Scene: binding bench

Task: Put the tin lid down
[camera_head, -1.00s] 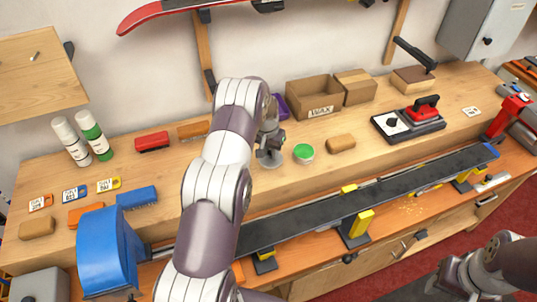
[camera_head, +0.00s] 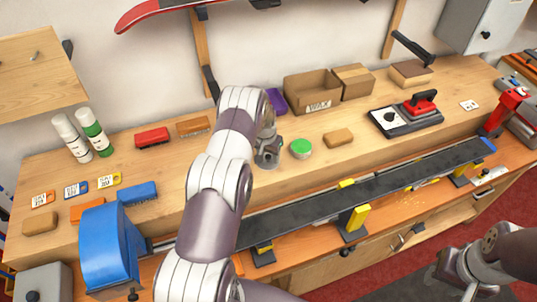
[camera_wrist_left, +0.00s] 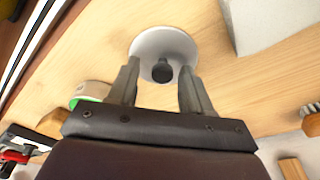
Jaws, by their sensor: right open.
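The tin lid (camera_wrist_left: 150,48), a pale grey disc with a dark knob, shows in the left wrist view just beyond my left gripper (camera_wrist_left: 160,88). Its two fingers are apart, with a gap on each side of the knob. The lid appears to lie flat on the wooden bench. In the head view my left gripper (camera_head: 268,158) is low over the bench and largely hides the lid. A round tin with a green top (camera_head: 301,148) stands just right of it. My right gripper (camera_head: 447,272) is open at the lower right, away from the bench top.
A tan block (camera_head: 338,138) lies right of the tin. Cardboard boxes (camera_head: 312,92) and a purple item (camera_head: 276,101) stand behind. A long dark ski (camera_head: 350,196) runs along the front on yellow supports. A red-handled iron (camera_head: 420,107) sits to the right.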

